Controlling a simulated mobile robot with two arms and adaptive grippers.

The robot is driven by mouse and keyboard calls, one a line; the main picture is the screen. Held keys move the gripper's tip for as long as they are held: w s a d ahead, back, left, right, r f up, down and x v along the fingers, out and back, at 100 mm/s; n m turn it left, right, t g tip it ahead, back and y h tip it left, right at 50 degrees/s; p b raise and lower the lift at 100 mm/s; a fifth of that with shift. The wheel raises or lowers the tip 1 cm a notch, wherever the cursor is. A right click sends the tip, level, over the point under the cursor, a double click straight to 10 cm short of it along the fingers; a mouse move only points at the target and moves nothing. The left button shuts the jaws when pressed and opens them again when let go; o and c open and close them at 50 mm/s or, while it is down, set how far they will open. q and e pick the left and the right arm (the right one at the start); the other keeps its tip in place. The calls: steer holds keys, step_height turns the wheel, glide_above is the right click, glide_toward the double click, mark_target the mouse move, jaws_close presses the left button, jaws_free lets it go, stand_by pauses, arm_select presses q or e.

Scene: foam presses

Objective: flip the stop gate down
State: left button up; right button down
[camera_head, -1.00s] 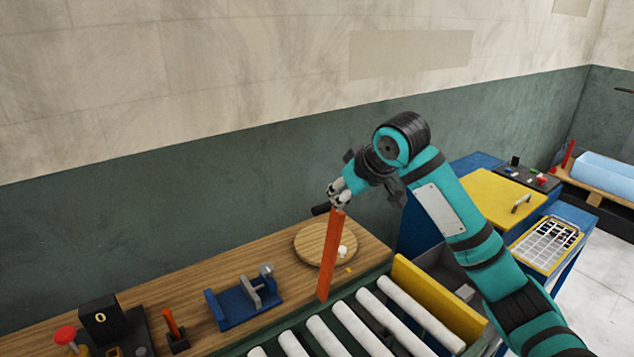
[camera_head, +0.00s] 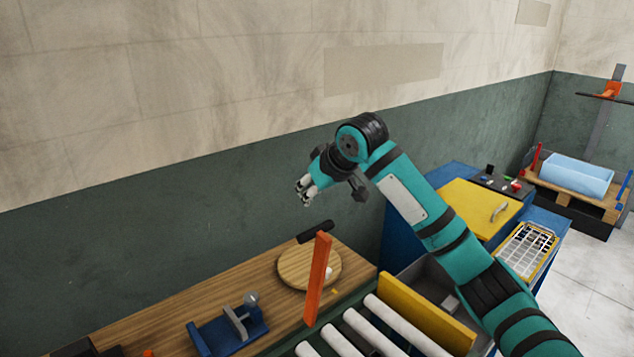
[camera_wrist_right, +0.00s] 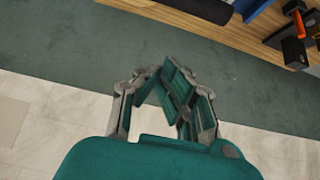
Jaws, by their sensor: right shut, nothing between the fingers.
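The stop gate is an orange bar (camera_head: 317,279) that stands upright at the far end of the roller conveyor in the head view. A dark cylindrical handle (camera_head: 315,232) shows at its top. My right gripper (camera_head: 302,190) is in the air above and slightly left of the gate's top, apart from it. Its fingers are shut and empty. In the right wrist view my gripper fingers (camera_wrist_right: 170,95) show with the dark handle (camera_wrist_right: 208,8) at the top edge. My left gripper is in neither view.
White rollers (camera_head: 398,326) lie right of the gate beside a yellow side plate (camera_head: 428,313). A round wooden board (camera_head: 293,268) and a blue fixture (camera_head: 212,335) sit on the wooden bench (camera_head: 185,312). The wall (camera_head: 150,240) is close behind my right gripper.

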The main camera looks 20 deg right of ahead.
arm_select(q)
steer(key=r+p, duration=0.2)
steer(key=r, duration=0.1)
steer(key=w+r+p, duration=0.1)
steer(key=p, duration=0.1)
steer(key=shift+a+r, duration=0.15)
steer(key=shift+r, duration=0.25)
arm_select(e)
steer(key=f, duration=0.5)
steer(key=shift+s+d, duration=0.2)
steer(key=shift+s, duration=0.2)
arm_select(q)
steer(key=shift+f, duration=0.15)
arm_select(e)
steer(key=shift+f, duration=0.1)
